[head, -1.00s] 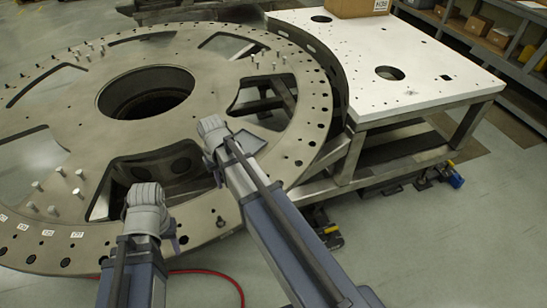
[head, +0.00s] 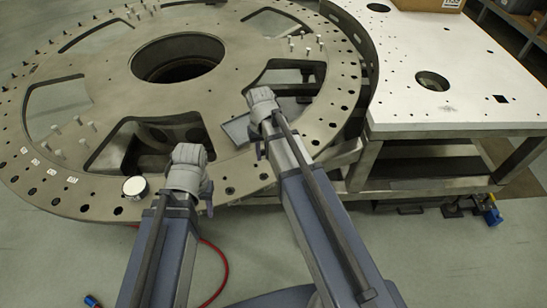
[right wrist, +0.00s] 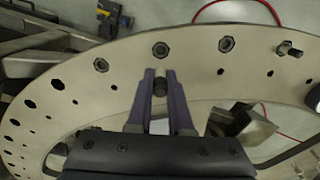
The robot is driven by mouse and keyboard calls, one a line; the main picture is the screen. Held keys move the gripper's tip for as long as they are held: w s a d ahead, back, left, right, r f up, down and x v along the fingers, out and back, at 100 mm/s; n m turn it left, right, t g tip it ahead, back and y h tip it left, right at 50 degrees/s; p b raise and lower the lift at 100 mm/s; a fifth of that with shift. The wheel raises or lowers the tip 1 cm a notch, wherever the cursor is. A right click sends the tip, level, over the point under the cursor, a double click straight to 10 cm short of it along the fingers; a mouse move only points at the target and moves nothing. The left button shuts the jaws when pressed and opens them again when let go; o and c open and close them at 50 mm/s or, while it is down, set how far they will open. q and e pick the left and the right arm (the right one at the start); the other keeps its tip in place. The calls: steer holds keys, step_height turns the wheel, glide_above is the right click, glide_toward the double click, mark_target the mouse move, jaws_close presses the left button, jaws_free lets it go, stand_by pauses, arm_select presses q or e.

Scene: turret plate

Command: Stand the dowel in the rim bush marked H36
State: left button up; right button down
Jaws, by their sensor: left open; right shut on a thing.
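The fingertips appear over the turret plate's rim, just below a dark-centred rim bush (right wrist: 160,49); height above the rim is unclear. Further bushes (right wrist: 100,65) (right wrist: 225,45) lie either side. No H36 mark is legible. In the head view the right gripper (head: 260,150) is mostly hidden by its wrist. My left gripper (head: 208,205) is over the near rim, empty as far as I see, its jaws mostly hidden.
The large turret plate (head: 115,85) has cutouts and several upright pins. A white-topped round item (head: 135,187) sits on the near rim beside small white labels (head: 45,172). A white table (head: 455,65) adjoins right; a red hose (head: 222,265) lies below.

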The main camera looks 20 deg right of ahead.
mark_target(263, 159)
step_height(263, 159, down, 2)
steer(key=m+b, duration=0.2)
steer(key=m, duration=0.3)
steer(key=shift+f, duration=0.1)
steer(key=shift+f+m, duration=0.3)
steer(key=shift+m, duration=0.8)
steer(key=shift+f+m+b, duration=0.1)
steer(key=shift+m+b, duration=0.2)
steer(key=shift+m, duration=0.2)
steer(key=shift+f, duration=0.1)
steer(key=shift+f+b, duration=3.6)
steer(key=shift+b, duration=0.15)
steer(key=shift+s, duration=0.2)
steer(key=shift+s+a+f, duration=0.1)
steer(key=shift+s, duration=0.05)
